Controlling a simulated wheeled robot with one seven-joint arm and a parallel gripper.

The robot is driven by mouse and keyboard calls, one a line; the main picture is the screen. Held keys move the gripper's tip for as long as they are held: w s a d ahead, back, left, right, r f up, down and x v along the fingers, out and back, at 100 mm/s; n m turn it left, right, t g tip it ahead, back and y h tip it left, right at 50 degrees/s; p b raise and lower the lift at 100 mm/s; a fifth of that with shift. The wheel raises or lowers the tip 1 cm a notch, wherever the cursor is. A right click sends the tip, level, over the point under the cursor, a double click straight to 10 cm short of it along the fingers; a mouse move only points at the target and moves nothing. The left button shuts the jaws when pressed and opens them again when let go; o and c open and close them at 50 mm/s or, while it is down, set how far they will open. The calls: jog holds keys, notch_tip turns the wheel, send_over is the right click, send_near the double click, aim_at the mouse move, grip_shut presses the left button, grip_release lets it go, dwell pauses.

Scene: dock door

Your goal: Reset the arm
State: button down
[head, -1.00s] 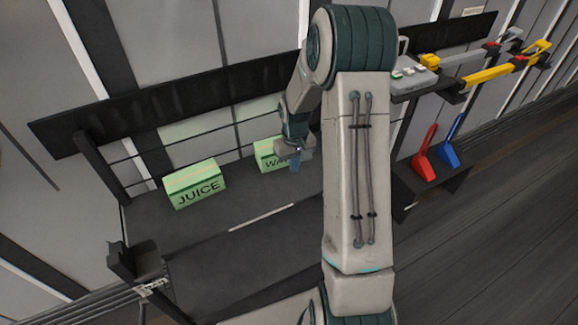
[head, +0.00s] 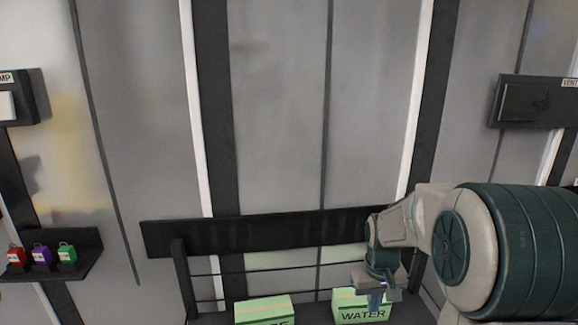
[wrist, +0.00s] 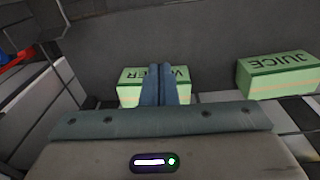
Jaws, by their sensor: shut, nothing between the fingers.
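My arm reaches in from the right of the head view, bent, with my gripper (head: 376,300) hanging down in front of the green WATER box (head: 361,312). In the wrist view my gripper's two blue fingers (wrist: 158,84) lie side by side, shut with nothing between them. They cover the middle of the WATER box (wrist: 129,94). The green JUICE box (head: 264,309) stands to the left in the head view, cut by the bottom edge. It shows whole, to the right, in the wrist view (wrist: 277,75).
A dark rail (head: 262,232) runs behind the boxes. A shelf (head: 55,252) at left holds a red, a purple and a green padlock (head: 67,254). Dark wall boxes hang at upper left (head: 20,100) and upper right (head: 535,101). The wall above the rail is clear.

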jog(key=s+a+r+t, duration=0.1)
jog(key=s+a+r, duration=0.1)
jog(key=s, duration=0.7)
jog(key=s+a+r+m+t, duration=0.1)
jog(key=s+a+r, duration=0.2)
jog(key=s, duration=0.6)
jog(key=v, duration=0.2)
jog(key=shift+a+r, duration=0.25)
jog(key=shift+r, duration=0.1)
